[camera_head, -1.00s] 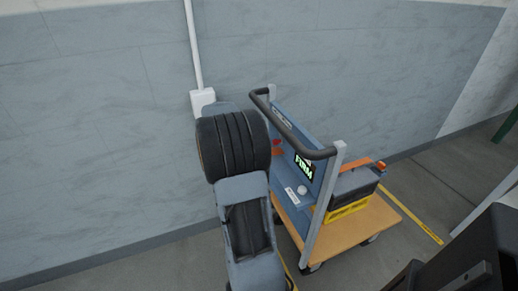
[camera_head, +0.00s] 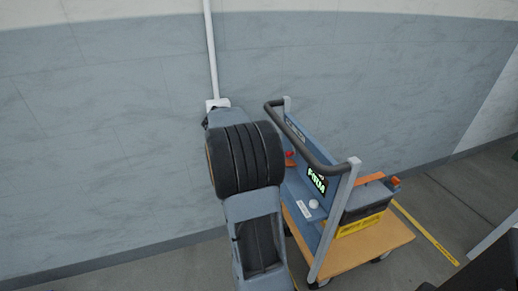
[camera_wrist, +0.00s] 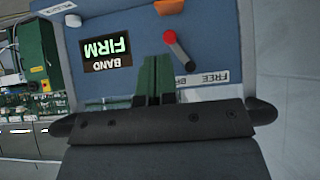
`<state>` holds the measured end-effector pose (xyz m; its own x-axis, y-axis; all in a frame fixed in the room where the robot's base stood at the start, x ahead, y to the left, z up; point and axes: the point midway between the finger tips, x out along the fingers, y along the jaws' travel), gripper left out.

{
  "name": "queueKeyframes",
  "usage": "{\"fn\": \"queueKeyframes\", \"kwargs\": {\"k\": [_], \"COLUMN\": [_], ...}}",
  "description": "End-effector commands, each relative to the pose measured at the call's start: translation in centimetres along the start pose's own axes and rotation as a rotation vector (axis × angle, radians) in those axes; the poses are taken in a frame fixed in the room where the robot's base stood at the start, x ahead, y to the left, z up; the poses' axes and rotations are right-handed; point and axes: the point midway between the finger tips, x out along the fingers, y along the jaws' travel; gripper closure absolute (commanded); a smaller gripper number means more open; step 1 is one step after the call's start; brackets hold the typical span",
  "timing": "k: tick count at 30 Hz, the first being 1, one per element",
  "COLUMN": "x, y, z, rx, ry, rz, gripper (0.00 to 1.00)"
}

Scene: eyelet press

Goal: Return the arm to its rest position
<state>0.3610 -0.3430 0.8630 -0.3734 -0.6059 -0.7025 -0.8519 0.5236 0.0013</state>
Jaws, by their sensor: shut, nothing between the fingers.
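My arm, in grey and black, rises from the bottom middle of the head view. Its far end and my gripper are hidden there behind the arm itself. In the wrist view the two green fingers of my gripper (camera_wrist: 153,78) are shut together with nothing between them. They show in front of the blue panel (camera_wrist: 212,62) of the press, apparently not holding any part of it. The panel's display (camera_wrist: 108,50) reads BAND FIRM, upside down in this view. A red-tipped lever (camera_wrist: 177,46) is just beyond the fingertips, with a white knob (camera_wrist: 73,20) to the upper left.
A wooden-decked cart (camera_head: 355,252) with a black push handle (camera_head: 302,135) stands right of my arm, carrying the panel and a dark box with a yellow base (camera_head: 361,224). The grey wall (camera_head: 110,120) is behind. A yellow line (camera_head: 425,232) crosses the floor at right.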

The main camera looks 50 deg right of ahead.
Motion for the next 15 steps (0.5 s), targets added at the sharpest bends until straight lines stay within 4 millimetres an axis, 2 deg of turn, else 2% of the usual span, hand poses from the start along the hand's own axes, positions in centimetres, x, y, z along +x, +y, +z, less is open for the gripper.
{"fn": "queueKeyframes", "kwargs": {"k": [15], "x": [0.01], "y": [-0.01], "z": [0.01], "rx": [-0.035], "ry": [0.0], "rz": [0.0], "gripper": [1.0]}}
